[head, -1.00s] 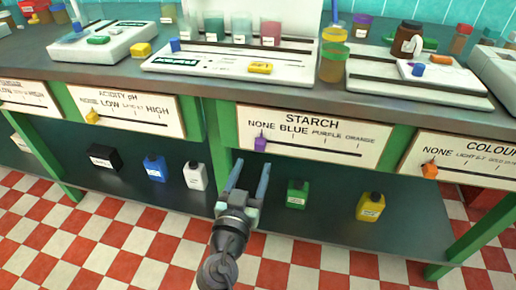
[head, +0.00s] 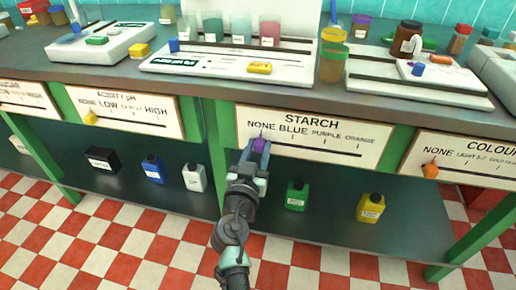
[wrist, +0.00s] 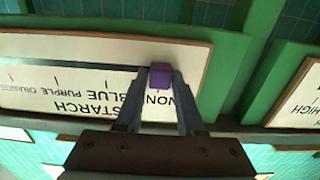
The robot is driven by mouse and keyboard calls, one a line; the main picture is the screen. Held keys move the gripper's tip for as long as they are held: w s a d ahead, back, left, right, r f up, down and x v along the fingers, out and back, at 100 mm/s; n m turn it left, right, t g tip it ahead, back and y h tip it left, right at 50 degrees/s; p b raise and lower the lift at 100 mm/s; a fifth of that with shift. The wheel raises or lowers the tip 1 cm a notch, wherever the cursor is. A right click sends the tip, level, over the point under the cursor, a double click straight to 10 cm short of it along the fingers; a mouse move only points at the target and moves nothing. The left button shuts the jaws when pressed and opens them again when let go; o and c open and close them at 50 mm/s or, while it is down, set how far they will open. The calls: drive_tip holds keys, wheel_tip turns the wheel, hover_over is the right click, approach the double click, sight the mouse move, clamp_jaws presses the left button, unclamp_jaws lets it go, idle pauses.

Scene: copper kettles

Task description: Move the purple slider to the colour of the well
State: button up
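The purple slider (head: 259,145) is at the left end of the slot on the STARCH panel (head: 345,135), under NONE and just left of BLUE. My gripper (head: 257,149) is at the panel with one finger on each side of the slider. In the wrist view the slider (wrist: 161,76) sits between the fingertips of my gripper (wrist: 162,72), which look open around it; contact is not clear. The panel (wrist: 60,80) appears upside down there, with the slot running left past BLUE, PURPLE and ORANGE. I cannot tell which vessel on the counter is the well.
Tinted cups (head: 241,28) stand at the back of the counter (head: 310,96). The ACIDITY panel with an orange-yellow slider (head: 91,118) is left; the COLOUR panel with an orange slider (head: 430,170) is right. Green (head: 297,196) and yellow (head: 370,208) bottles stand on the lower shelf.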

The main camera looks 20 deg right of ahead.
clamp_jaws()
idle(1.1)
